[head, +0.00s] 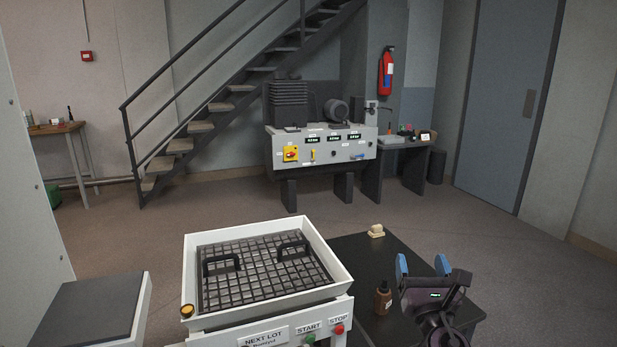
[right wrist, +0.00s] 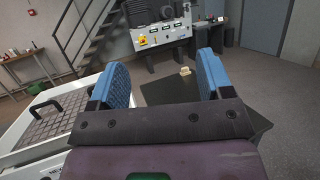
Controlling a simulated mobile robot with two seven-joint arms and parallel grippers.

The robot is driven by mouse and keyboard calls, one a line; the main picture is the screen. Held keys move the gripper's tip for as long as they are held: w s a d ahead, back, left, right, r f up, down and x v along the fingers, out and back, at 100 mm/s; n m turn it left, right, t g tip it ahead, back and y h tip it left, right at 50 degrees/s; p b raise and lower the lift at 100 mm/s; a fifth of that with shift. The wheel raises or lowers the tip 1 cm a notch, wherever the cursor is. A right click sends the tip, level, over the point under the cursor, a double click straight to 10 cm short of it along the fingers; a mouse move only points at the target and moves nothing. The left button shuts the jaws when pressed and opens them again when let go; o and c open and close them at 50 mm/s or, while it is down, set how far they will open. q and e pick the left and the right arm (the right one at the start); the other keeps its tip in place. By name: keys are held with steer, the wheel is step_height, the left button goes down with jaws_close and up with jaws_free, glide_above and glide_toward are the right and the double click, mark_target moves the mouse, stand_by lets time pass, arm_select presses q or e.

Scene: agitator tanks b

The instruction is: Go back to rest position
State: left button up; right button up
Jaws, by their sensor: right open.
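My right gripper (head: 422,265) is at the lower right of the head view, above the dark side table (head: 350,250). Its two blue fingers stand apart with nothing between them. The right wrist view also shows the open, empty fingers (right wrist: 160,85), pointing out over the dark table top. My left gripper is not in the head view.
A white machine (head: 335,262) with a grid and two black handles stands in front, with START and STOP buttons. A brown bottle (head: 383,298) and a small beige block (head: 376,231) are on the side table. A control bench (head: 320,148), stairs and a door stand behind open floor.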

steer(key=s+d+f+m+g+y+b, duration=0.1)
steer(key=s+f+m+g+b, duration=0.35)
steer(key=s+f+m, duration=0.95)
steer(key=s+d+f+m+g+b, duration=0.25)
steer(key=s+f+m+g, duration=0.35)
steer(key=s+f, duration=0.9)
arm_select(q)
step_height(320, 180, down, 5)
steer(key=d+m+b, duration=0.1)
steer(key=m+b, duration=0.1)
steer(key=b, duration=0.1)
arm_select(e)
steer(key=s+f+m+g, duration=0.1)
steer(key=s+f+m, duration=0.4)
steer(key=s+m, duration=0.5)
arm_select(q)
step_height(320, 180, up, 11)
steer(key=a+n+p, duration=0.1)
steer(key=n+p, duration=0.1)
steer(key=p, duration=1.4)
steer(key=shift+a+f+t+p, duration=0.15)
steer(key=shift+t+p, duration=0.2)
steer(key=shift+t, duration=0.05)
arm_select(e)
step_height(320, 180, up, 10)
steer(key=d+m, duration=0.1)
steer(key=m, duration=0.3)
steer(key=shift+d+r, duration=0.25)
steer(key=shift+d, duration=0.1)
